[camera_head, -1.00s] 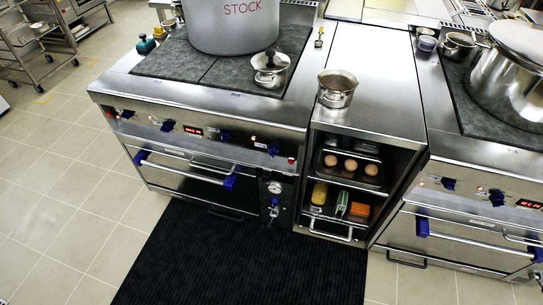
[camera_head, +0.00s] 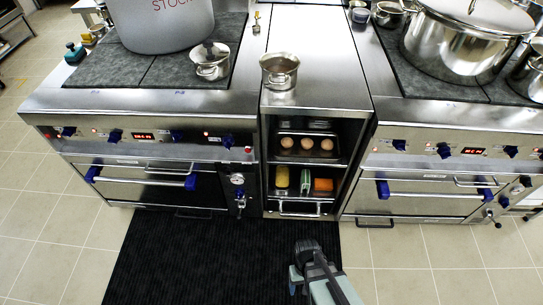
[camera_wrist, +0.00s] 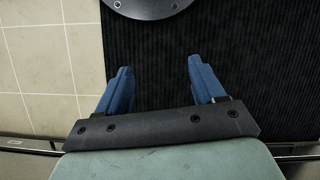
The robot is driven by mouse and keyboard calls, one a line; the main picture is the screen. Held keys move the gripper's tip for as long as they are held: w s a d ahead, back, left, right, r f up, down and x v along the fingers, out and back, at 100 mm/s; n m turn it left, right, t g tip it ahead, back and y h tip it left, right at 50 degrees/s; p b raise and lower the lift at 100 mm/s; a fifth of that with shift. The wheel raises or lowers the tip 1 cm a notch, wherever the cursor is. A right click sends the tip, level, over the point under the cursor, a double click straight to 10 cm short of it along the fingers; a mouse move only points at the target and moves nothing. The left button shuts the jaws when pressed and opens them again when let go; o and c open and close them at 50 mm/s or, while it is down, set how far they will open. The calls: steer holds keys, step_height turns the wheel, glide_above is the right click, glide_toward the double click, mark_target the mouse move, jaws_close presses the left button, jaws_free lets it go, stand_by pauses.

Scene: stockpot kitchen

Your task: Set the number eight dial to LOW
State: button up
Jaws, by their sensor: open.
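Blue dials sit on the front panels of two steel ranges. The left range has a row of them, including a far left dial (camera_head: 68,131), a second dial (camera_head: 115,135), a third dial (camera_head: 177,136) and a right dial (camera_head: 228,139). The right range shows a left dial (camera_head: 399,144), a middle dial (camera_head: 444,150) and a right dial (camera_head: 511,152). Their numbers and setting marks are too small to read, so I cannot tell which is number eight. My gripper (camera_wrist: 160,76) is open and empty, with blue fingers pointing over the dark mat, away from all dials.
The black mat (camera_head: 180,265) lies before the left range. An open cabinet (camera_head: 307,185) with eggs and packets stands between the ranges. Oven handles (camera_head: 140,177) stick out below the dials. A big stock pot (camera_head: 165,25) stands on the left range. The tiled floor (camera_head: 440,265) is clear.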

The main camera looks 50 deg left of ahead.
steer(key=s+a+r+m+y, duration=0.1)
steer(key=s+a+r+y, duration=0.3)
steer(key=a, duration=0.8)
steer(key=s+a+r+m+y, duration=0.1)
steer(key=s+a+y, duration=0.2)
steer(key=s+a, duration=0.6)
steer(key=s+a+r+y, duration=0.2)
steer(key=s+a+y, duration=0.1)
steer(key=a, duration=1.1)
steer(key=m+t+y, duration=0.7)
steer(key=m+t, duration=0.7)
steer(key=m, duration=1.2)
glide_toward(227, 148)
steer(key=shift+n, duration=0.3)
steer(key=x, duration=1)
steer(key=shift+w, duration=0.1)
